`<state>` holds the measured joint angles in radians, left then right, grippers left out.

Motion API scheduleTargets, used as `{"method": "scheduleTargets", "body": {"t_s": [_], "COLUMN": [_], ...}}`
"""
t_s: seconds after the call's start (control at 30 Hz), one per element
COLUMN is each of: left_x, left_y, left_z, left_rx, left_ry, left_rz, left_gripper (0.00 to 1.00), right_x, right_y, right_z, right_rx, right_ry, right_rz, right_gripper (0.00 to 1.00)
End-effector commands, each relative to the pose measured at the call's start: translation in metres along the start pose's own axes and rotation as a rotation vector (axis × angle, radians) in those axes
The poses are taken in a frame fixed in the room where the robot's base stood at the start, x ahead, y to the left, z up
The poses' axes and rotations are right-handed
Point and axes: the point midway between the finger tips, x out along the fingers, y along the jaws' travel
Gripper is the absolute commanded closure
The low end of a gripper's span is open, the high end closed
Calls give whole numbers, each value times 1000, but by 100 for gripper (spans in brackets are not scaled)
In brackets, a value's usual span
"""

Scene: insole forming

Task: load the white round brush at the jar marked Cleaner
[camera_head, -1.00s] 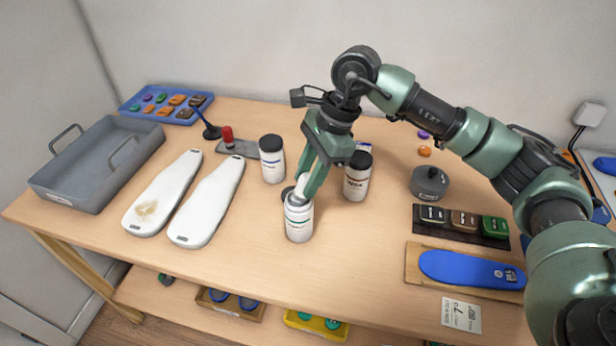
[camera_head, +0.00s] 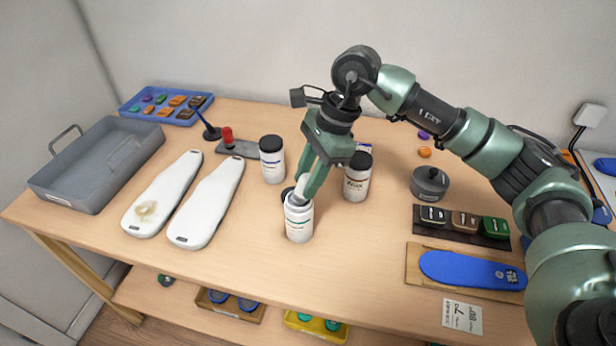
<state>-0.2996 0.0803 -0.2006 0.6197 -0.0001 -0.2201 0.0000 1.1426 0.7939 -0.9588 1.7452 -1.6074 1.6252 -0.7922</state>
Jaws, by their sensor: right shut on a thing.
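My right gripper (camera_head: 306,186) is shut on the white round brush (camera_head: 301,188) and holds it at the mouth of a white jar (camera_head: 299,224). The brush's lower end is hidden, so I cannot tell how deep it sits. The jar stands upright near the table's middle and has a green-edged label, too small to read. A dark round piece, perhaps its lid (camera_head: 287,193), shows partly behind it. My left gripper is not in view.
Two black-lidded jars stand close by, one left (camera_head: 272,160) and one right (camera_head: 357,178). Two white foot-shaped forms (camera_head: 207,205) lie left, beside a grey tray (camera_head: 65,185). A blue insole (camera_head: 470,269) lies on a board at right. The table front is clear.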

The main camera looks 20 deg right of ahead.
Motion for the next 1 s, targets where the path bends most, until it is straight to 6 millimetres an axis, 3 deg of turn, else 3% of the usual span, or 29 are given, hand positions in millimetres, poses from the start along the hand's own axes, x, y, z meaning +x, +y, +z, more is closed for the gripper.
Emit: {"method": "scheduleTargets", "body": {"t_s": [0.27, 1.0], "left_x": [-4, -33], "left_y": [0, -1], "left_z": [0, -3], "left_rx": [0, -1], "left_ry": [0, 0], "left_rz": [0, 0], "left_gripper": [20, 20], "right_x": [-5, -62], "right_y": [0, -4], "right_z": [2, 23], "right_rx": [0, 0], "right_ry": [2, 0], "right_rz": [4, 0], "right_gripper": [100, 100]}}
